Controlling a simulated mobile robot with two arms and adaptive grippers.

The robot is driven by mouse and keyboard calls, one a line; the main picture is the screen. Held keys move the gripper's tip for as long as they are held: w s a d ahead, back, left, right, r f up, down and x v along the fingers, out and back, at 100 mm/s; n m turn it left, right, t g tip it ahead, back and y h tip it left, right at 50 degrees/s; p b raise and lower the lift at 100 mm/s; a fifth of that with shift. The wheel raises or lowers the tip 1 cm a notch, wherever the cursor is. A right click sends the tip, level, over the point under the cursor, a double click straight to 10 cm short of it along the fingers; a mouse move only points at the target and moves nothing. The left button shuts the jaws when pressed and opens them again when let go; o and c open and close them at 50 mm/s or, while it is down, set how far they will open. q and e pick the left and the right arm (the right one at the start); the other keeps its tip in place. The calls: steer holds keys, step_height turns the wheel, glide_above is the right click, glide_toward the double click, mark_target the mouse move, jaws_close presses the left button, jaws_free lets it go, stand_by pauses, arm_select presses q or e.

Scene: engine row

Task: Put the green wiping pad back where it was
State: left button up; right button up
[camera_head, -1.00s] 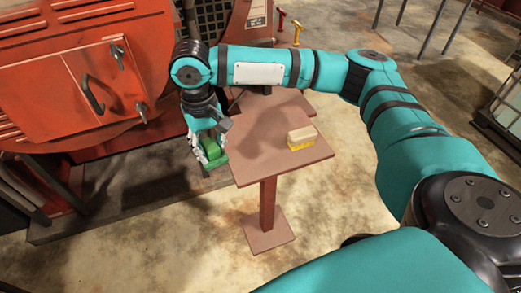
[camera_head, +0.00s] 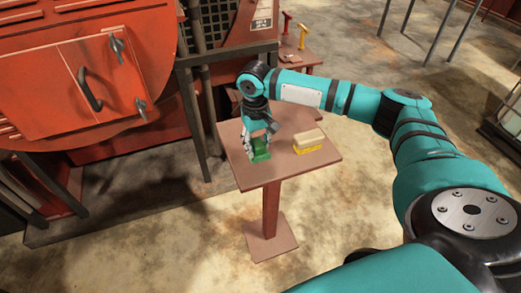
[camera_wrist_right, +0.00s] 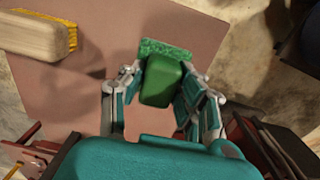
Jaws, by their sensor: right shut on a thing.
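The green wiping pad (camera_head: 260,149) has a darker green grip block on a rough green base. It also shows in the right wrist view (camera_wrist_right: 160,82). My right gripper (camera_head: 259,142) is shut on the pad's grip block, with one finger on each side in the right wrist view (camera_wrist_right: 163,95). The pad is over the left part of the small reddish-brown table (camera_head: 305,166). I cannot tell whether its base touches the tabletop. My left gripper is not in view.
A brush (camera_head: 308,141) with a pale wooden back and yellow bristles lies on the table, right of the pad. A red machine (camera_head: 70,80) with a latched door stands at the left. The front of the tabletop is clear.

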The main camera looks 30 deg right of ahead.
mark_target(260, 152)
steer(key=shift+d, duration=0.45)
steer(key=shift+d+f, duration=0.1)
steer(key=shift+f, duration=0.2)
step_height(260, 152, down, 2)
steer(key=shift+f, duration=0.5)
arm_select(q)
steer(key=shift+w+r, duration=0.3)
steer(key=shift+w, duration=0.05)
arm_select(e)
steer(key=shift+f, duration=0.1)
steer(key=o, duration=1.1)
steer(key=shift+f, duration=0.1)
